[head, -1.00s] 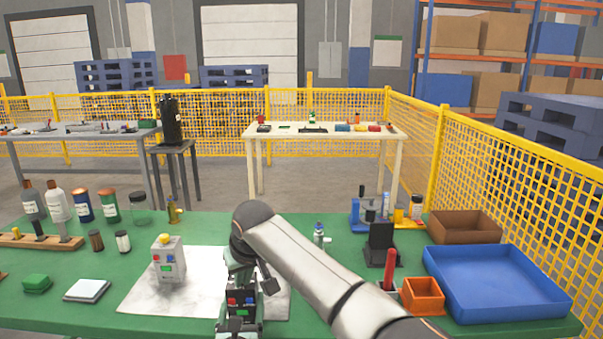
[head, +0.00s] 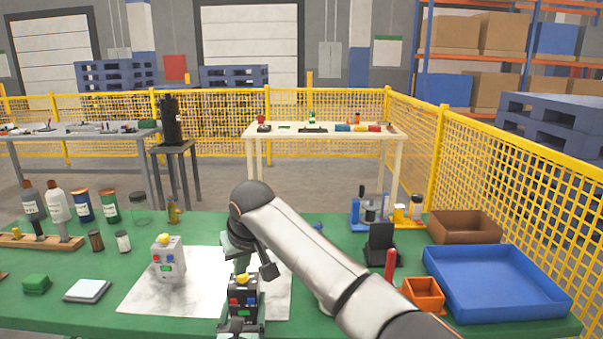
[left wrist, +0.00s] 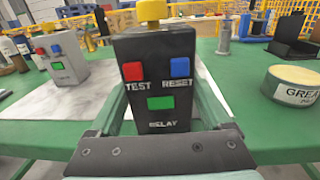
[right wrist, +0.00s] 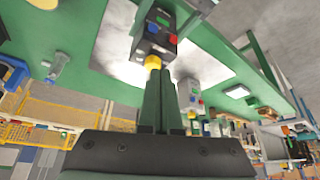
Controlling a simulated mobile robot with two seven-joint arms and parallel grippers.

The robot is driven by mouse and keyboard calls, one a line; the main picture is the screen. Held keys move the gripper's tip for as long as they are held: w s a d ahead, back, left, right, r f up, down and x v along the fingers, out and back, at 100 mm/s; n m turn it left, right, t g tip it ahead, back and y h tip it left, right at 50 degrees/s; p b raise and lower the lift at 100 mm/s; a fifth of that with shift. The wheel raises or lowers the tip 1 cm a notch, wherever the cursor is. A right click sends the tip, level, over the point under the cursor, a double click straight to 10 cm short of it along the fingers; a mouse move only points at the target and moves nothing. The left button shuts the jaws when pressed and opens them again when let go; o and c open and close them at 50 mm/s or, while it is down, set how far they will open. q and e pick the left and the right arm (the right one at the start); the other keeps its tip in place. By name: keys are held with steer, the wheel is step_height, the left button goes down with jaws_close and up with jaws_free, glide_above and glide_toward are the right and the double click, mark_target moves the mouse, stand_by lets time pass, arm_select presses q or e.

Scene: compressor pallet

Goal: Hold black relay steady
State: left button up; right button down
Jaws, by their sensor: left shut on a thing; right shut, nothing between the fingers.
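The black relay (head: 243,299) is upright near the table's front edge, with a yellow knob on top. In the left wrist view its face (left wrist: 158,100) shows a red TEST button, a blue RESET button and a green window. My left gripper (head: 240,322) is shut on the relay, one finger along each side. My right gripper (head: 239,266) is shut and empty, pointing down just above the yellow knob. In the right wrist view its fingertips (right wrist: 163,78) are close to the knob (right wrist: 153,62); I cannot tell whether they touch.
A grey box with a yellow knob (head: 168,263) stands on the white sheet (head: 140,296) to the left. A blue tray (head: 500,312), an orange bin (head: 423,293) and a black stand (head: 381,246) are to the right. A grease tin (left wrist: 293,86) shows in the left wrist view.

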mark_target(246, 284)
step_height(246, 284, up, 2)
steer(key=shift+r, duration=0.25)
steer(key=shift+w+d+f, duration=0.2)
steer(key=shift+d+f, duration=0.1)
steer(key=shift+f, duration=0.7)
steer(key=shift+w+d+f, duration=0.15)
steer(key=shift+d+f, duration=0.2)
steer(key=shift+f, duration=0.7)
steer(key=shift+w+d+f, duration=0.2)
steer(key=shift+d+f, duration=0.1)
steer(key=shift+f, duration=0.7)
steer(key=shift+w+a+r, duration=0.1)
steer(key=shift+w+a, duration=0.2)
steer(key=shift+s+a, duration=0.1)
steer(key=shift+s, duration=0.05)
